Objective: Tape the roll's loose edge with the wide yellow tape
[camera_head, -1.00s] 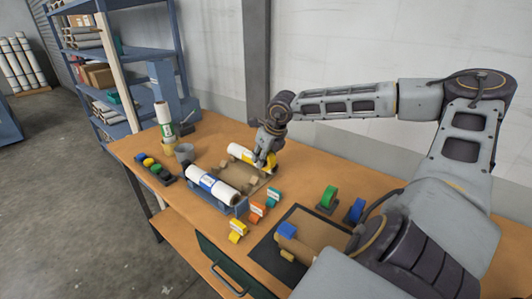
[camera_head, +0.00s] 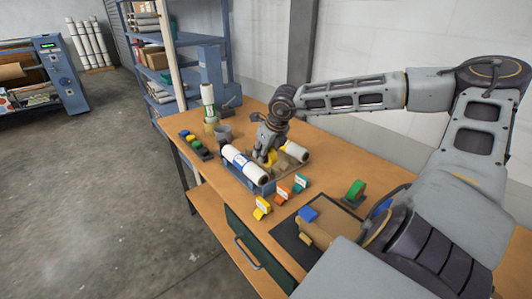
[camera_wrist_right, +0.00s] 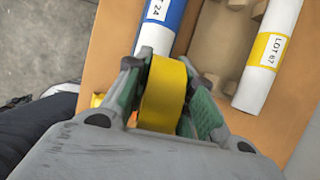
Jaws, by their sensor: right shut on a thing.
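My right gripper (camera_head: 267,152) is shut on the wide yellow tape (camera_wrist_right: 163,93), held between its green-padded fingers (camera_wrist_right: 165,105); the tape also shows in the head view (camera_head: 271,157). A white roll with a yellow band (camera_wrist_right: 265,55), labelled LOT 67, lies on a brown cradle, to the right of the tape in the wrist view. A white roll with a blue band (camera_head: 243,165) lies in a blue tray (camera_head: 262,187). It also shows in the wrist view (camera_wrist_right: 160,30), just beyond the tape. I cannot make out a loose edge on either roll. My left gripper is out of view.
Yellow (camera_head: 262,207), orange (camera_head: 282,195) and teal (camera_head: 301,182) tagged pieces stand along the front. A green tape roll (camera_head: 355,190) stands on the right, behind a dark mat (camera_head: 290,238).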

